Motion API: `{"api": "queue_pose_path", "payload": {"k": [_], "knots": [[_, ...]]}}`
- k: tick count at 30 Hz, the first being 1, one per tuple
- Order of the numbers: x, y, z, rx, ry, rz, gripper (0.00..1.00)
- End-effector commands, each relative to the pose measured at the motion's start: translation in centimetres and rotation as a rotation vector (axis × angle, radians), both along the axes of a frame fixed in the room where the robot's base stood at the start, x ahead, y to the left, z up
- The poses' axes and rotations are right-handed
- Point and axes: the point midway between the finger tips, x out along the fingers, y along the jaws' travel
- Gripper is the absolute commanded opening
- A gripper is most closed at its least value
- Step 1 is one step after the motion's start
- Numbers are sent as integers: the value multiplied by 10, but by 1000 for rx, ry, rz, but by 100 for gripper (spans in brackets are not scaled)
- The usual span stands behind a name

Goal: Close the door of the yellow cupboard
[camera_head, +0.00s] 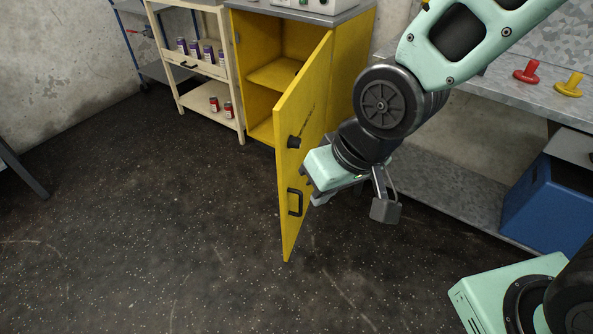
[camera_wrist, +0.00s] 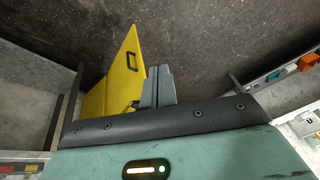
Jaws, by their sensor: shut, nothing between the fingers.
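The yellow cupboard (camera_head: 362,70) stands at the back with its door (camera_head: 305,150) swung wide open toward me. The door is hinged on the right, and its face with a black handle (camera_head: 295,202) and a round black knob (camera_head: 294,142) faces right. My gripper (camera_head: 320,197) is beside that face, near the handle's height. In the wrist view my gripper's fingers (camera_wrist: 158,86) are together and empty, close to the door (camera_wrist: 118,78). I cannot tell whether they touch it. My wrist hides part of the door's hinge side.
A cream shelf cart (camera_head: 232,100) with cans stands left of the cupboard. A grey bench (camera_head: 480,88) with a red (camera_head: 526,73) and a yellow (camera_head: 570,86) object is on the right, above a blue box (camera_head: 545,205). The speckled floor left of the door is clear.

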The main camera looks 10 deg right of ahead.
Motion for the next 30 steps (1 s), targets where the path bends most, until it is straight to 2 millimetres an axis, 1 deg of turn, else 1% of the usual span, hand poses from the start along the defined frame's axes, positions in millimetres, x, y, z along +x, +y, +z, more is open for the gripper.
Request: {"api": "queue_pose_path", "payload": {"k": [1,3,6,9,13,15,18,22,25,27,30], "knots": [[17,4,-32,54,-22,-73,0],[41,11,-55,141,-68,-172,0],[73,16,-85,276,-129,-313,0],[101,17,-113,417,-183,-448,0],[132,12,-146,614,-246,-620,0],[145,5,-162,726,-279,-707,0],[160,-8,-184,891,-321,-828,0],[170,-29,-206,1105,-373,-959,0],[172,-45,-217,1247,-406,-1032,0],[172,-54,-221,1325,-422,-1066,0],[171,-63,-223,1398,-441,-1094,0]]}}
